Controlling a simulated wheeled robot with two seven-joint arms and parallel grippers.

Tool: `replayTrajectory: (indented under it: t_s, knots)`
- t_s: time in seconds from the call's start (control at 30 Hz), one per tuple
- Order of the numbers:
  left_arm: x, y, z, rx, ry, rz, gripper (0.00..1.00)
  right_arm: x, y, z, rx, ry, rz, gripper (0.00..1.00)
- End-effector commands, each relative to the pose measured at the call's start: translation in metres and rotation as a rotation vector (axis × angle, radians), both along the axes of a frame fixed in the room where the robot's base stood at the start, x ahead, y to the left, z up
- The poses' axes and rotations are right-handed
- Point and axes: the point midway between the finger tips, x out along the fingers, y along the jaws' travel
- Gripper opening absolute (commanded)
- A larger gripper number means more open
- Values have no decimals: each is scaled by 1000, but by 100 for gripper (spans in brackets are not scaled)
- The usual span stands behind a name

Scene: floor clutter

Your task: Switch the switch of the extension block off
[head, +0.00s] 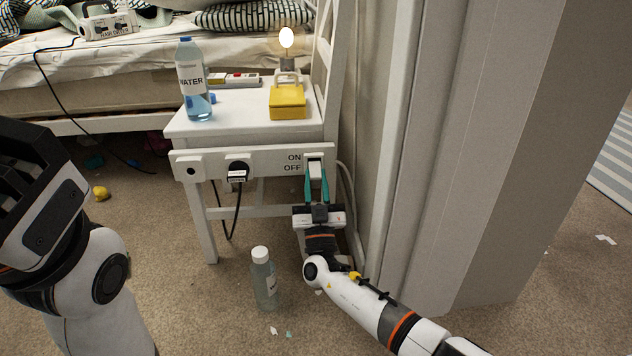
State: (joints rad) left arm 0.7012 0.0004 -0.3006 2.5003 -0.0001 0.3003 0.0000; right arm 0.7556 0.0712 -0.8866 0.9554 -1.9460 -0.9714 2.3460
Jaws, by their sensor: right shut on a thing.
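The white extension block (212,167) is fixed along the front of a white chair seat. It has a socket at its left end and a black plug (237,172) in its middle. At its right end is the white switch (315,168), beside the words ON above and OFF below. My right gripper (317,182) reaches up from below, its two teal fingers at the lower part of the switch, one on each side. It is shut on the switch, whose exact tilt I cannot tell.
A water bottle (194,85), a yellow box (288,103) and a lit bulb (287,38) are on the chair. Another bottle (264,280) stands on the carpet left of my right arm. A grey-white wall edge (440,170) rises close on the right.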

Motion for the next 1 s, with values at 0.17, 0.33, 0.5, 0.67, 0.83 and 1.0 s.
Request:
replayTrajectory:
  t_s: [0.17,0.33,0.5,0.67,0.83,1.0]
  knots:
    - [0,0,0,0,0,0,36,-1,0,-2,-1,-2,-1,2]
    - [0,0,0,0,1,1,36,-1,0,-2,-1,-1,-1,2]
    - [0,0,0,0,1,1,36,-1,0,-2,-1,0,-1,46]
    - [0,0,0,0,1,1,36,0,0,-1,1,-1,-1,46]
    - [1,0,2,0,2,1,36,-3,0,-3,0,0,0,46]
    - [1,0,15,-1,3,1,36,-23,0,-17,-1,4,0,46]
